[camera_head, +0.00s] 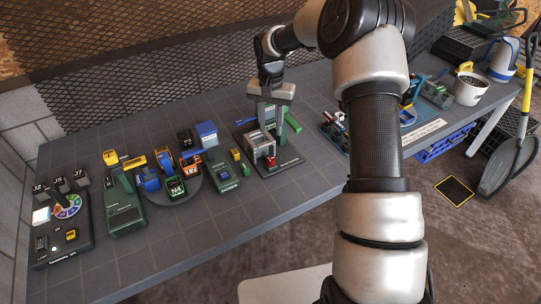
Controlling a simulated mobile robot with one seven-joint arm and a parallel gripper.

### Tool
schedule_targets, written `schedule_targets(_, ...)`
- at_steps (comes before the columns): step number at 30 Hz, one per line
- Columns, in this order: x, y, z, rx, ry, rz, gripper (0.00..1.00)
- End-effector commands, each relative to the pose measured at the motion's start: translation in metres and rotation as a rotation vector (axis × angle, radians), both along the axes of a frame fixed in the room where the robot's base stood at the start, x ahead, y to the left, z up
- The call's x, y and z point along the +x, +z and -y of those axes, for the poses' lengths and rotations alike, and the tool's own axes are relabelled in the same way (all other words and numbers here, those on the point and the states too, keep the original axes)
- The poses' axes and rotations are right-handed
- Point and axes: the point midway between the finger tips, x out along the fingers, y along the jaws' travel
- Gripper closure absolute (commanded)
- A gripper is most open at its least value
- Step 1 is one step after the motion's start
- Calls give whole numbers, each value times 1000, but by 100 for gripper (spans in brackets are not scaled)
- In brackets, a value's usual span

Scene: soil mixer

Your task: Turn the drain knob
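My gripper (271,113) points down at the middle of the bench, over a small device (262,147) with a grey box, red parts and a dark base. A green upright part (290,118) stands just behind it. The fingertips are small and merge with the device, so I cannot tell whether they touch it or how far apart they are. I cannot pick out the drain knob with certainty; small red and yellow parts show low on the device's front.
Left on the bench (110,262) stand a panel with a coloured wheel (67,206), a green unit (123,208) and a round station (173,190). A green module (224,178) sits close left of the device. My arm hides part of the bench at right. A pot (468,89) stands far right.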

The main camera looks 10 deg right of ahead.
Motion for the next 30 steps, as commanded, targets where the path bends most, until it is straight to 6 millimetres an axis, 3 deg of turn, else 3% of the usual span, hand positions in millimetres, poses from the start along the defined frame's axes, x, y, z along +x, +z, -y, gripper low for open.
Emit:
schedule_targets(9,-1,-72,0,2,1,-4,68)
schedule_targets(16,-1,-117,0,1,1,-3,68)
schedule_targets(21,0,-137,0,0,1,-1,68)
schedule_targets(30,0,-145,0,0,1,1,68)
